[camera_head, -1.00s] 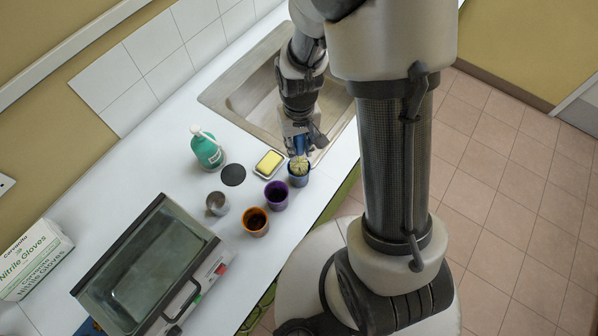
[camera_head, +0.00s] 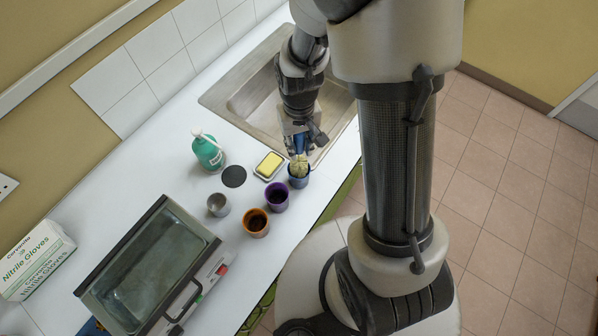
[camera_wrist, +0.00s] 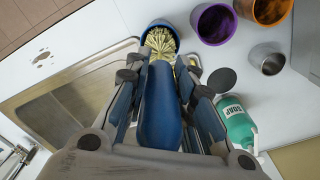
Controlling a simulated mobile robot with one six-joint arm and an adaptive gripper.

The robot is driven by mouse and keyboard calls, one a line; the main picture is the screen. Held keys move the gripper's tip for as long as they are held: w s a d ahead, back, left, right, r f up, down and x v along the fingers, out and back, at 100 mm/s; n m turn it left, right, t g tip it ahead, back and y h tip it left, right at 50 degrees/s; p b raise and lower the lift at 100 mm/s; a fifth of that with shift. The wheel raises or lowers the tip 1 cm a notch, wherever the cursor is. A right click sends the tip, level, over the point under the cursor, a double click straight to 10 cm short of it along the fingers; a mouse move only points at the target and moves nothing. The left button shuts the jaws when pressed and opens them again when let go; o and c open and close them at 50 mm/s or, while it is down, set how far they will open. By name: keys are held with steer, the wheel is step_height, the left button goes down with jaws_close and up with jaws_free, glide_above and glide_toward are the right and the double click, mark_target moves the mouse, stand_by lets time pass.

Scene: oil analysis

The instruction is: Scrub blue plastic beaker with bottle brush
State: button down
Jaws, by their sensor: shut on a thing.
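My gripper (camera_head: 301,140) is shut on the blue handle (camera_wrist: 160,108) of the bottle brush, at the near edge of the sink. The brush's pale yellow bristles (camera_head: 299,164) are at the mouth of the blue plastic beaker (camera_head: 299,182), partly inside it. In the wrist view the bristles (camera_wrist: 161,42) lie within the rim of the blue beaker (camera_wrist: 150,27), beyond my fingers. The beaker stands upright on the white counter. The lower bristles and the beaker's inside are mostly hidden.
A purple cup (camera_head: 276,197), an orange cup (camera_head: 256,222) and a metal cup (camera_head: 218,204) stand close by. A yellow sponge on a dish (camera_head: 270,165), a black disc (camera_head: 233,176) and a green soap bottle (camera_head: 208,152) are left of the beaker. The steel sink (camera_head: 240,95) lies behind.

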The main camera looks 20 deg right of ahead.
steer(key=shift+f, duration=0.1)
steer(key=shift+f+b, duration=1.5)
steer(key=shift+f, duration=0.2)
steer(key=shift+r, duration=0.1)
steer(key=shift+r+p, duration=1.3)
steer(key=shift+r, duration=0.35)
step_height(320, 180, down, 4)
steer(key=b, duration=0.3)
steer(key=shift+r, duration=0.45)
